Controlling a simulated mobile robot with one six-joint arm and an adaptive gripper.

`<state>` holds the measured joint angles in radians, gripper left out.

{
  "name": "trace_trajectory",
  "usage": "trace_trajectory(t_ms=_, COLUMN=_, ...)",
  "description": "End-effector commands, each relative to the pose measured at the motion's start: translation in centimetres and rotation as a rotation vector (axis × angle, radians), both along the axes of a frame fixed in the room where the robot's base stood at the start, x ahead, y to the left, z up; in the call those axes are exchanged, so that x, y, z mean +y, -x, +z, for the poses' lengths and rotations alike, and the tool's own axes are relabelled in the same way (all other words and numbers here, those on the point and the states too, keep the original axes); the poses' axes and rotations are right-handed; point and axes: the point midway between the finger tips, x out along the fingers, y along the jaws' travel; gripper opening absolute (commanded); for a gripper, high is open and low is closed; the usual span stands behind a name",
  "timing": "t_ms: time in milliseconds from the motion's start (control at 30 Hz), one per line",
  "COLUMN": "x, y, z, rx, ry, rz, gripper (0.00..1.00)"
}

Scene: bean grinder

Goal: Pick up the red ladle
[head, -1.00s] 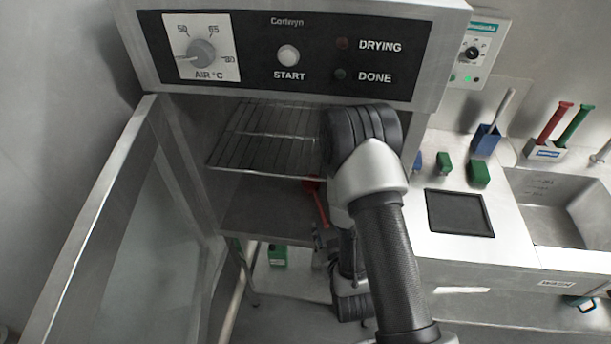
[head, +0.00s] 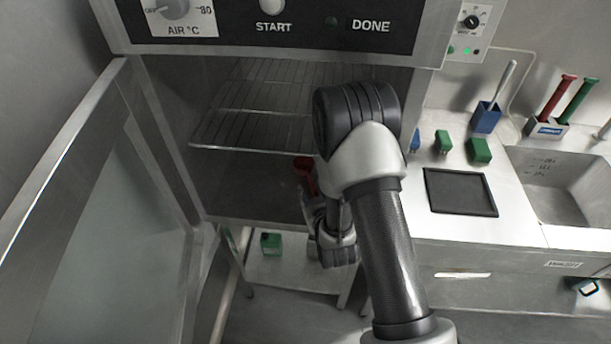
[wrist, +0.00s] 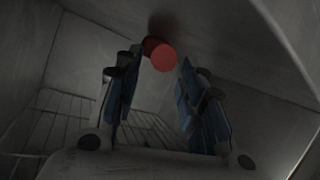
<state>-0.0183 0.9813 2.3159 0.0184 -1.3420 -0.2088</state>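The red ladle (head: 305,170) is in the open drying cabinet, low near the front edge of its floor, to the left of my arm in the head view. My gripper (head: 311,203) is right by it and hides its lower part. In the wrist view my gripper (wrist: 160,62) has its blue-padded fingers apart. The round red end of the ladle (wrist: 163,57) shows between the fingertips, with gaps to both sides. I cannot tell how deep it lies between them.
The cabinet's glass door (head: 125,215) stands open at left. A wire rack (head: 250,130) is above the ladle. At right is a counter with a black pad (head: 460,191), green blocks (head: 479,151), a sink (head: 565,190) and a holder (head: 545,130) with red and green handles.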

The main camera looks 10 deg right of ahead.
Motion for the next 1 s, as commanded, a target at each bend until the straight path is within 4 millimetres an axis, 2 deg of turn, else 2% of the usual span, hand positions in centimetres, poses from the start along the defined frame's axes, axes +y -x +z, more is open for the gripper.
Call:
trace_trajectory(t_ms=167, x=-0.1, y=-1.0, z=-0.4, rx=-0.001, ry=0.000, rz=0.000, gripper=0.37)
trace_trajectory(t_ms=500, x=-0.6, y=-5.2, z=-2.1, rx=-0.001, ry=0.000, rz=0.000, gripper=0.37)
trace_trajectory(t_ms=800, x=-0.6, y=-5.5, z=-2.1, rx=0.000, ry=0.000, rz=0.000, gripper=0.36)
trace_trajectory(t_ms=1000, x=-0.6, y=-5.5, z=-2.1, rx=0.001, ry=0.000, rz=0.000, gripper=0.23)
